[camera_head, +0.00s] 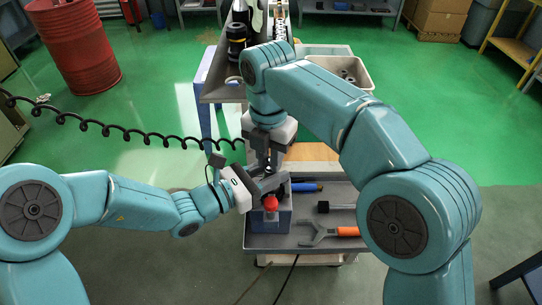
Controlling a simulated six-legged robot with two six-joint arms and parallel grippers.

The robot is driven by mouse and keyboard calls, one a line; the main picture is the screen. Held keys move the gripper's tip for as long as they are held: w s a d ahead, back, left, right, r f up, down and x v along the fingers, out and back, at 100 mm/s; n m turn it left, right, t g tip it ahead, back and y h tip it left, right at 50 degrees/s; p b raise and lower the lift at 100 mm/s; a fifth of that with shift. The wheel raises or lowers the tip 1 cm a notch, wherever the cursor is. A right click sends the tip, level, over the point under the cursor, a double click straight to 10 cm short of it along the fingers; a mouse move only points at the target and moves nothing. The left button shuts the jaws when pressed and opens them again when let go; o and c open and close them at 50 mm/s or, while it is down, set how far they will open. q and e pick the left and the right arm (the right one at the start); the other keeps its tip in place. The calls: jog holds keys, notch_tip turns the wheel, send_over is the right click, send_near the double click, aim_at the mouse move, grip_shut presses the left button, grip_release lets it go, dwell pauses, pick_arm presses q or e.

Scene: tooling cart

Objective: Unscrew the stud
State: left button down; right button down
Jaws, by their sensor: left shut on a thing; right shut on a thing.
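A grey-blue block (267,222) with a red knob (270,203) on its front stands on the cart's lower tray. My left gripper (270,184) reaches in from the left and is shut at the top of this block, just behind the red knob. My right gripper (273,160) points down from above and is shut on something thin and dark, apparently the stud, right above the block. The two grippers almost meet. Their fingers hide most of the stud, so I cannot tell how deep it sits.
The cart tray (290,240) holds a blue-handled tool (306,187), a dark-headed tool (323,207) and an orange-handled wrench (325,232) right of the block. A beige bin (345,62) stands behind. A coiled black cable (135,132) hangs at left. A red barrel (78,48) stands far left.

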pick_arm(q)
jog(key=shift+a+r, duration=0.1)
jog(key=shift+r, duration=0.05)
pick_arm(e)
jog(key=n, duration=0.5)
jog(key=shift+w+d, duration=0.15)
jog(key=shift+d, duration=0.05)
jog(key=n, duration=0.5)
jog(key=shift+n, duration=0.4)
jog(key=c, duration=1)
grip_release()
jog(key=shift+a, duration=0.1)
jog(key=shift+c, duration=0.2)
